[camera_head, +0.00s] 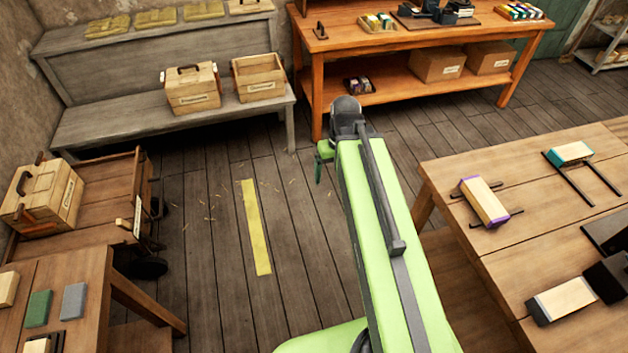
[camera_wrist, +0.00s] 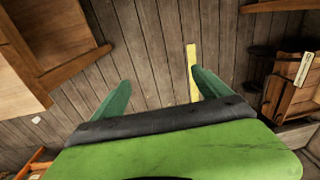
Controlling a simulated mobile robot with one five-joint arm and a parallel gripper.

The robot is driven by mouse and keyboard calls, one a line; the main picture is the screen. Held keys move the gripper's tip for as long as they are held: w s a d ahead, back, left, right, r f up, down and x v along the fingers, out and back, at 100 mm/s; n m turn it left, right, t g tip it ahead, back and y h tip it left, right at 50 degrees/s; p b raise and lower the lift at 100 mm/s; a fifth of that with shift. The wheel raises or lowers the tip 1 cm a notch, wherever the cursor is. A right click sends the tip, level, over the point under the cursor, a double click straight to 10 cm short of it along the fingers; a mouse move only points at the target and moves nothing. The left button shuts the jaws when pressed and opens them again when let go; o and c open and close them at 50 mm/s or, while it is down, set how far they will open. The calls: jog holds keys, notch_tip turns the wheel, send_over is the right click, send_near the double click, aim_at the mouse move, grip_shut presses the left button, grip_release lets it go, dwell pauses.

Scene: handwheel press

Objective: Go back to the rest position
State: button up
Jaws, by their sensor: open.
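My green arm reaches forward over the floor in the head view, with my gripper (camera_head: 322,160) at its far end, mostly hidden behind the wrist. In the wrist view my gripper (camera_wrist: 160,92) shows two green fingers spread wide apart. Nothing is between them but plank floor (camera_wrist: 150,50) farther off. The gripper touches nothing that I can see.
A workbench (camera_head: 455,165) with several blocks stands at right. An orange bench (camera_head: 400,42) and a grey bench (camera_head: 110,118) with wooden boxes stand behind. A wheeled cart (camera_head: 110,190) stands at left.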

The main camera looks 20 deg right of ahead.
jog(key=s+a, duration=0.1)
jog(key=a, duration=0.6)
jog(key=shift+a+h, duration=0.3)
jog(key=shift+a, duration=0.05)
jog(key=shift+f, duration=0.15)
jog(key=shift+f+b, duration=0.6)
jog(key=shift+b, duration=0.15)
jog(key=shift+r, duration=0.2)
